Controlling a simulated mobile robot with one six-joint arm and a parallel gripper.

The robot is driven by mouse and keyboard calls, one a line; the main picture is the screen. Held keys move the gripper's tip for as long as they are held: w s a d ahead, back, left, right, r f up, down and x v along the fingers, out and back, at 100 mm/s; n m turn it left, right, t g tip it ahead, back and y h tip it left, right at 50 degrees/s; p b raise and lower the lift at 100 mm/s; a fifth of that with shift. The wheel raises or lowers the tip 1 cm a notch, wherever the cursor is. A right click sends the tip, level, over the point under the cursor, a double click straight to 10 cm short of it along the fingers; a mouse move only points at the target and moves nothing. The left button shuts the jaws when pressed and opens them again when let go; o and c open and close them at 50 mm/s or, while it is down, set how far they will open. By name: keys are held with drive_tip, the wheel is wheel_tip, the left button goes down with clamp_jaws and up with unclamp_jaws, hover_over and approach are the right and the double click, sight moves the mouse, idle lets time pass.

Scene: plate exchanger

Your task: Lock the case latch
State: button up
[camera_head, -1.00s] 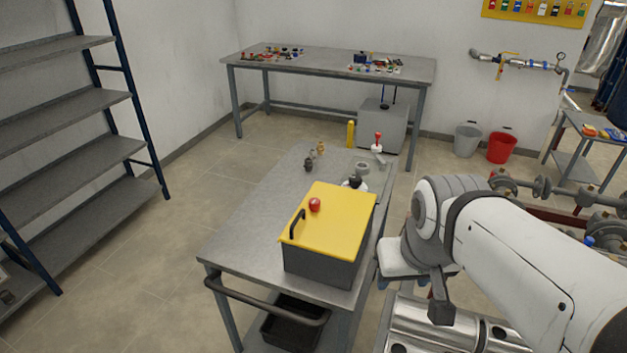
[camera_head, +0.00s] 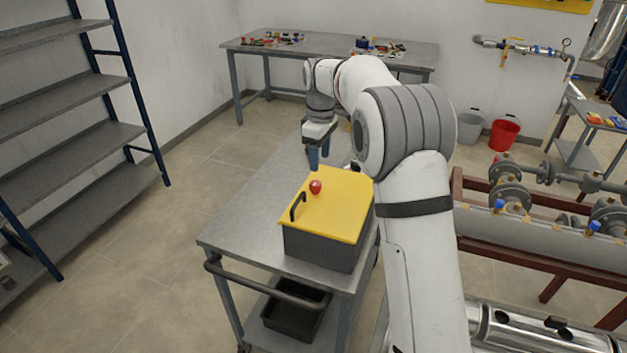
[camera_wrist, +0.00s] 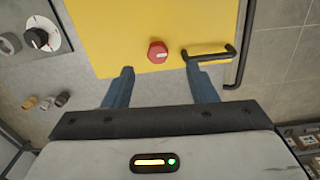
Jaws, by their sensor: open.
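The case (camera_head: 318,246) is a dark grey box with a yellow lid (camera_head: 335,207), closed flat, standing on the cart top. A red latch knob (camera_head: 315,187) sits on the lid near its far edge; it also shows in the wrist view (camera_wrist: 157,52). A black handle (camera_head: 298,206) is beside it on the lid's left edge, and at right of the knob in the wrist view (camera_wrist: 208,54). My gripper (camera_head: 318,160) points down above the cart, beyond the case. In the wrist view its two blue fingers (camera_wrist: 162,80) are apart and empty, with the knob ahead between their lines.
The grey cart top (camera_head: 245,238) is clear left of the case. A black and white dial (camera_wrist: 38,36) and small brass and grey fittings (camera_wrist: 45,102) lie near the case. A shelf rack (camera_head: 85,105) stands left, and a workbench (camera_head: 335,52) at the back.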

sight(316, 182)
drive_tip(key=shift+w+a+f+n, duration=0.4)
drive_tip(key=shift+w+a+f, duration=0.15)
drive_tip(key=shift+w+f, duration=0.3)
wheel_tip(316, 182, down, 8)
drive_tip(key=shift+s+r+p, duration=0.1)
drive_tip(key=shift+p, duration=0.4)
